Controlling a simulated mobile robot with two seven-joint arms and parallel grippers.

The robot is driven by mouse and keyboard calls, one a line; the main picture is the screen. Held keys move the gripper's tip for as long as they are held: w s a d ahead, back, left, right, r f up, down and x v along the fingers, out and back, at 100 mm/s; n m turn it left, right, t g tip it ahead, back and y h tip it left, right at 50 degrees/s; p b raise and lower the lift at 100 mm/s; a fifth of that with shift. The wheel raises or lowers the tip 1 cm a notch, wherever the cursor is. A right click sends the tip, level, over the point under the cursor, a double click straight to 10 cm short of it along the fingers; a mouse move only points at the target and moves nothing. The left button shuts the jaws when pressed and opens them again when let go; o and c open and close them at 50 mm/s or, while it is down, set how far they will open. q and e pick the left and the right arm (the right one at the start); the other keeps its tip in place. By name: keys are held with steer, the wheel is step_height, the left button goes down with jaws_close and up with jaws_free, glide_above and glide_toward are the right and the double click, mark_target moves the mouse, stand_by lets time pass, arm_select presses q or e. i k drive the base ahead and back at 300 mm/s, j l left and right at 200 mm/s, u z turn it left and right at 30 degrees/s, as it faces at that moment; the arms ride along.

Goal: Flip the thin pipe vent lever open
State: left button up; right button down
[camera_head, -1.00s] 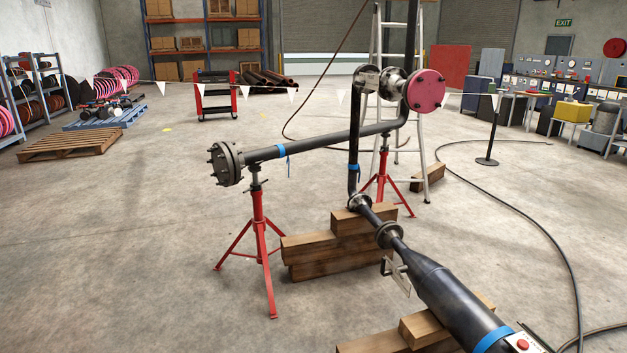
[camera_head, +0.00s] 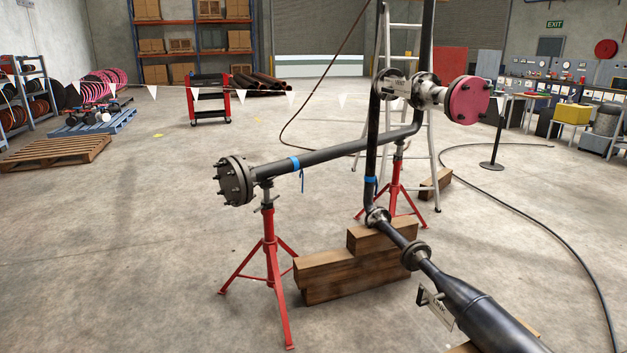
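The thin dark pipe (camera_head: 340,150) runs from a bolted flange (camera_head: 236,181) on the left to a bend near the pink-faced flange (camera_head: 467,100). A white tag (camera_head: 397,86) hangs at the flanged fittings beside the upright pipe; its lettering is too small to read surely. I cannot make out a lever there. A small metal handle (camera_head: 424,296) with a white tag (camera_head: 441,312) sticks out from the thicker black pipe (camera_head: 485,315) at the lower right. I cannot tell whether it is open or shut. Neither of my grippers is in view.
Red stands (camera_head: 270,255) hold up the thin pipe. Timber blocks (camera_head: 345,275) lie under the lower pipe. A stepladder (camera_head: 432,160) stands behind the pink flange. A hose (camera_head: 545,220) curves across the floor at right. The floor at left front is clear.

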mark_target(387, 89)
steer(key=i+j, duration=0.9)
steer(key=i, duration=0.15)
steer(key=i+j, duration=0.25)
steer(key=i, duration=0.2)
steer(key=i+l, duration=0.2)
steer(key=i, duration=0.2)
steer(key=i+l, duration=0.2)
steer(key=i, duration=0.25)
steer(key=i+l, duration=0.2)
steer(key=i, duration=0.2)
